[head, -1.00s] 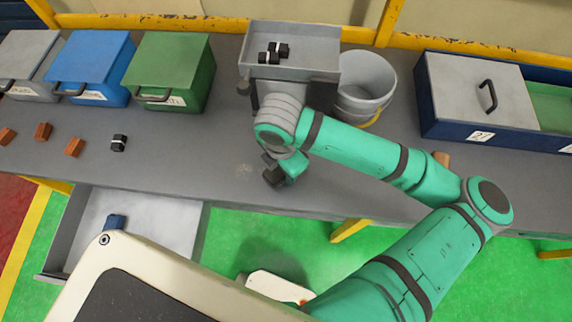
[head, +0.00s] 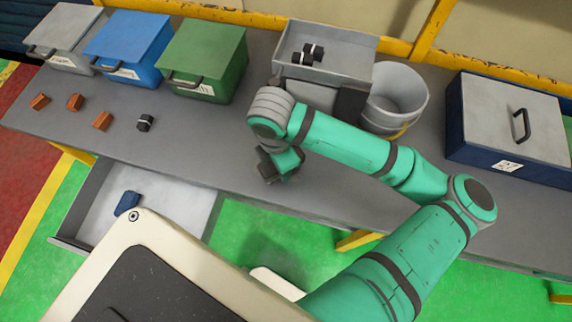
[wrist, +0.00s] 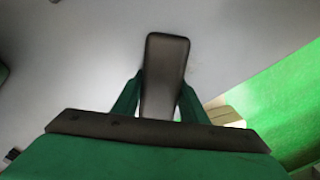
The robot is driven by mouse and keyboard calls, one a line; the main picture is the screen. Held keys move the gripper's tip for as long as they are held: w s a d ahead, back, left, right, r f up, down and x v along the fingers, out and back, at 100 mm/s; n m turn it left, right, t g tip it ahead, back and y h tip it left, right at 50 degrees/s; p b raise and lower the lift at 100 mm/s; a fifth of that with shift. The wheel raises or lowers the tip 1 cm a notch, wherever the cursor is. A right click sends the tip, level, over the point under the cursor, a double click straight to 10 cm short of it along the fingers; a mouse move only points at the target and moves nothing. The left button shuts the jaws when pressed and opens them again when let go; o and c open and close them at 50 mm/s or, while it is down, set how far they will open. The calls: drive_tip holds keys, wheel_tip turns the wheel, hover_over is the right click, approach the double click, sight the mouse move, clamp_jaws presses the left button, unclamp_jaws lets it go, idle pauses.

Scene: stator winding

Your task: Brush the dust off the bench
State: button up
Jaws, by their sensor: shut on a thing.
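The grey bench (head: 225,155) runs across the head view. My gripper (head: 280,168) is low over its front middle part and shut on a dark, rounded, flat thing, likely the brush (wrist: 165,75). In the wrist view the thing stands between the two green fingers of my gripper (wrist: 160,95), over the grey bench top. Its bristles are not visible, and I cannot tell if it touches the bench. No dust shows clearly now; my arm and gripper cover that part of the bench.
Grey (head: 65,35), blue (head: 128,45) and green (head: 205,58) boxes stand at the back left. Several brown blocks (head: 75,102) and a black-and-white part (head: 145,123) lie before them. A grey tray (head: 345,68), bucket (head: 395,98) and navy box (head: 510,125) stand behind my arm. A drawer (head: 165,205) is open below.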

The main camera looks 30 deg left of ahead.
sight(253, 164)
drive_tip(key=shift+s+a+r, duration=0.1)
drive_tip(key=shift+s+a, duration=0.2)
drive_tip(key=shift+a, duration=0.7)
drive_tip(key=shift+s+a, duration=0.25)
drive_tip(key=shift+a, duration=0.75)
drive_tip(key=shift+s+a, duration=0.3)
drive_tip(key=shift+a, duration=0.55)
drive_tip(key=shift+s+a, duration=0.25)
drive_tip(key=shift+a, duration=0.55)
drive_tip(key=shift+f, duration=0.2)
drive_tip(key=shift+r, duration=0.1)
drive_tip(key=shift+r, duration=2.95)
drive_tip(key=shift+r, duration=0.1)
wheel_tip(253, 164, up, 3)
drive_tip(key=shift+f, duration=0.1)
